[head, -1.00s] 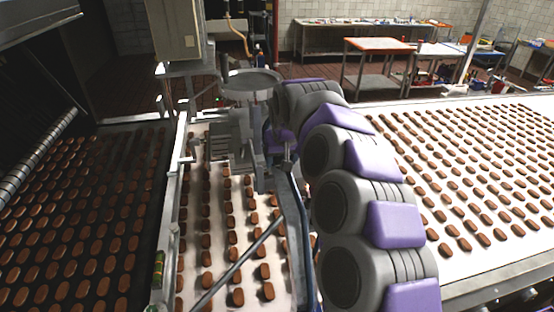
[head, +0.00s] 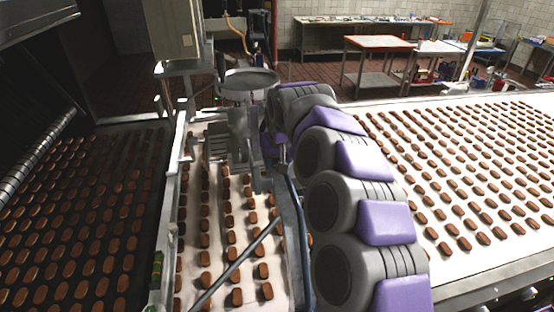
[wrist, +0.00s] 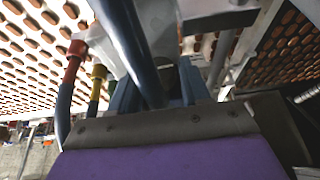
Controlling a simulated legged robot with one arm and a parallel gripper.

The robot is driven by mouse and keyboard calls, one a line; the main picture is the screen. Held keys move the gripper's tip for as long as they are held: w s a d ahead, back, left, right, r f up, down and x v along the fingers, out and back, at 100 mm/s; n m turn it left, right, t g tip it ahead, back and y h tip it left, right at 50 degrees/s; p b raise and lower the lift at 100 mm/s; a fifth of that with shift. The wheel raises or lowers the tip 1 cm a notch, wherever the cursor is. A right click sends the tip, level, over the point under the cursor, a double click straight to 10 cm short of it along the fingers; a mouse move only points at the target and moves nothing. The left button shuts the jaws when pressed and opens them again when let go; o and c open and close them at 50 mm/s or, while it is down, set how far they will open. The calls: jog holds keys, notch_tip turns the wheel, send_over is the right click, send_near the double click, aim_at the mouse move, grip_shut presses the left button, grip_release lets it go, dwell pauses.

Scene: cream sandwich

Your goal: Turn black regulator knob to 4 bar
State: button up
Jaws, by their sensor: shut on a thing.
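My gripper (wrist: 160,90) shows in the wrist view, with its purple and grey body at the bottom and two blue fingers pointing up. It is shut on a dark part between the fingers. A dark blue-grey bar crosses in front and hides much of that part, so I cannot make out a knob shape. No pressure gauge or bar scale can be read. In the head view my arm reaches in beside the grey machine block (head: 238,135), and the gripper itself is hidden behind the arm and machine.
Hoses with a red fitting (wrist: 77,48) and a yellow fitting (wrist: 98,72) run close left of the fingers. A round metal dish (head: 250,80) stands above the machine. Biscuit-covered belts lie left, centre and right (head: 385,180). Work tables (head: 378,43) stand behind.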

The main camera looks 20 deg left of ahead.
jog(key=o, duration=0.6)
jog(key=shift+s, duration=0.1)
jog(key=shift+o, duration=1.2)
jog(key=shift+s+d+r, duration=0.15)
jog(key=shift+s+r, duration=0.05)
jog(key=shift+s, duration=0.05)
jog(key=shift+d, duration=0.15)
jog(key=shift+w+r, duration=0.15)
jog(key=shift+r, duration=0.05)
jog(key=v, duration=1.7)
jog(key=shift+b, duration=0.35)
jog(key=shift+f, duration=0.15)
